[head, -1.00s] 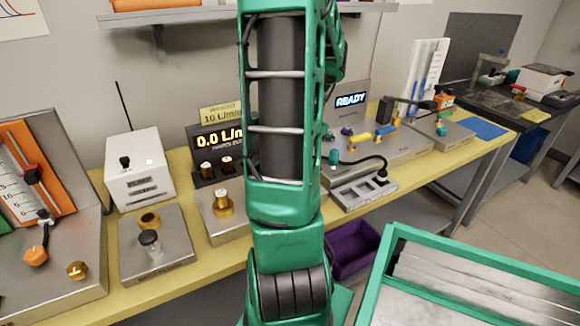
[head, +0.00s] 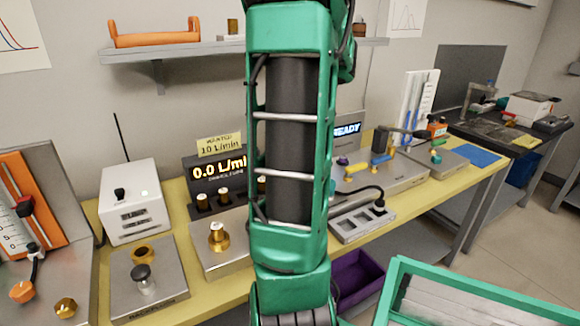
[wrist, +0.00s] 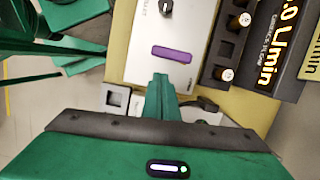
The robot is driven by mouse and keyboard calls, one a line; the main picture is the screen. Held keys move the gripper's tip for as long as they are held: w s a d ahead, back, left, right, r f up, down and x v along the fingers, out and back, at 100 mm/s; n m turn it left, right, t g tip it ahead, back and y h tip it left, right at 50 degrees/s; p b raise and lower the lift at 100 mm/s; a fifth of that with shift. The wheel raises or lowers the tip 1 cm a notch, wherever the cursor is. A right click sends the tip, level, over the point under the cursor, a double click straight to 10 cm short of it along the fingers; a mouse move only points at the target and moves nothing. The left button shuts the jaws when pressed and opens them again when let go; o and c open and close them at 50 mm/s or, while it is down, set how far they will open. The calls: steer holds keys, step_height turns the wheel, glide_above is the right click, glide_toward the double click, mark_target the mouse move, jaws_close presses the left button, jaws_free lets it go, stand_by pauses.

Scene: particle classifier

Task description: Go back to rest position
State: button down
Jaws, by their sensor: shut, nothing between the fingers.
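My gripper (wrist: 160,95) shows in the wrist view with its green fingers together and nothing between them. The fingers point towards a pale instrument panel that carries a purple bar (wrist: 172,54) and a dark knob (wrist: 166,8). I see a gap of panel between the fingertips and the bar, but cannot tell the depth. In the head view my green arm stands upright across the middle and hides part of the bench; my gripper is not visible there.
The yellow bench (head: 190,306) holds a white box (head: 132,206), a flow display reading 0.0 L/min (head: 218,171) and a grey socket block (head: 362,219). A shelf (head: 185,53) hangs above. A purple bin (head: 358,275) sits below, and a green-framed tray (head: 480,297) is at lower right.

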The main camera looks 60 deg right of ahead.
steer(key=shift+w, duration=0.1)
steer(key=w+a+f+n+h, duration=0.1)
steer(key=w+a+n, duration=0.2)
steer(key=a+n, duration=1.25)
steer(key=s+a+f+n+g+h, duration=0.1)
steer(key=s+a+f, duration=0.1)
steer(key=a, duration=0.8)
steer(key=shift+s+f, duration=0.25)
steer(key=shift+s, duration=0.6)
steer(key=shift+n, duration=0.25)
steer(key=shift+w+f, duration=0.25)
steer(key=shift+w, duration=0.35)
